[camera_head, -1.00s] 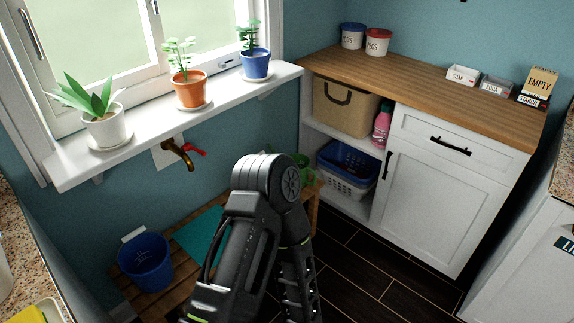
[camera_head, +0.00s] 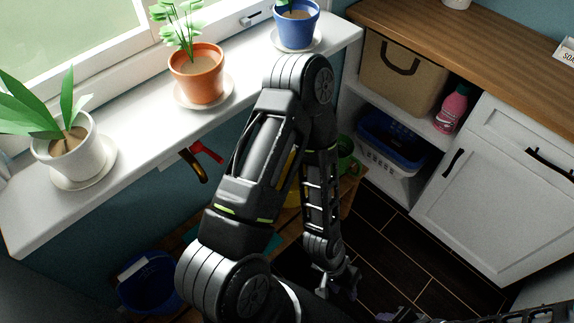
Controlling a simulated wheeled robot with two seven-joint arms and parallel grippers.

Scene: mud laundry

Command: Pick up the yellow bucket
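A small patch of yellow (camera_head: 293,194) shows between the links of my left arm. It looks like part of the yellow bucket, on or near the wooden slatted bench under the window; most of it is hidden by my arm. My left gripper (camera_head: 343,283) hangs low over the dark floor, to the right of and below the yellow patch and apart from it. Its fingers are small and dark, so I cannot tell if they are open. Parts of my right arm show at the bottom right edge, with what may be its gripper (camera_head: 398,316) cut off by the frame.
A blue bucket (camera_head: 147,282) stands at lower left. A green item (camera_head: 346,155) is right of my arm. The windowsill (camera_head: 130,200) with potted plants and a brass tap (camera_head: 193,165) overhang the bench. A white cabinet (camera_head: 485,200) bounds the right; dark floor (camera_head: 400,255) is clear.

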